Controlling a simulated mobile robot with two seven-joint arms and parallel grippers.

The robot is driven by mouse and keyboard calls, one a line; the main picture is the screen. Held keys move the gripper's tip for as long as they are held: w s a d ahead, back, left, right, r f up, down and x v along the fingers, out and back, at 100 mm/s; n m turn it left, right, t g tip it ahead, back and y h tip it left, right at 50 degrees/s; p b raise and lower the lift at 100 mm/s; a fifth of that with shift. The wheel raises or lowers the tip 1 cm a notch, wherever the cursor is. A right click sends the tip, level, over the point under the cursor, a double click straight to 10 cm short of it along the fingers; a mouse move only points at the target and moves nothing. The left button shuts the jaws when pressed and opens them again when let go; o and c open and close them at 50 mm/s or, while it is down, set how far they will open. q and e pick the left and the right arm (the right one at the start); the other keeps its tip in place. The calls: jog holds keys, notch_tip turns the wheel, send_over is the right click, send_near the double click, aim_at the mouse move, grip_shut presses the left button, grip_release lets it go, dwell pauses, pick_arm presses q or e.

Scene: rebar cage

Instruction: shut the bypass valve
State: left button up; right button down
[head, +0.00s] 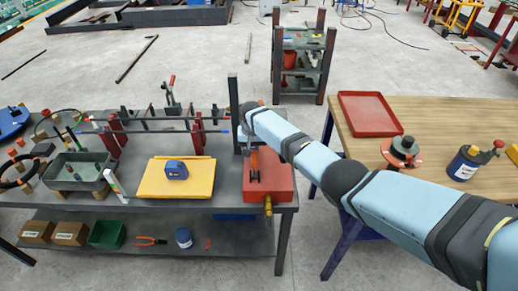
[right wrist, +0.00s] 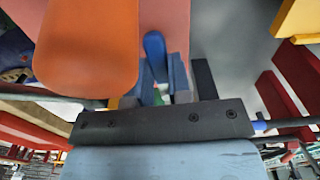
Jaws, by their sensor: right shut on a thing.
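A red box (head: 274,177) sits at the right end of the grey workbench, with an orange lever (head: 254,166) standing on it and a brass fitting (head: 268,205) at its front. My right gripper (head: 245,147) is at the back left of the box, partly hidden by my arm. In the right wrist view the orange lever (right wrist: 85,45) is large and close at the upper left. There my right gripper (right wrist: 164,82) is shut on a narrow blue lever (right wrist: 154,48), beside the pinkish-red box face (right wrist: 168,18). The blue lever's base is hidden. My left gripper is not in view.
A yellow case (head: 177,188) with a blue tool on top lies left of the red box. Red stands holding bars (head: 160,118) run behind it.

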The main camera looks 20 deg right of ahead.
jog(key=shift+w+a+m, duration=0.1)
jog(key=shift+a+m, duration=0.05)
jog(key=shift+m, duration=0.15)
jog(key=shift+r, duration=0.1)
jog(key=c, duration=1)
grip_release()
jog(key=shift+c, duration=0.2)
notch_tip(320, 180, up, 14)
jog(key=shift+f, duration=0.2)
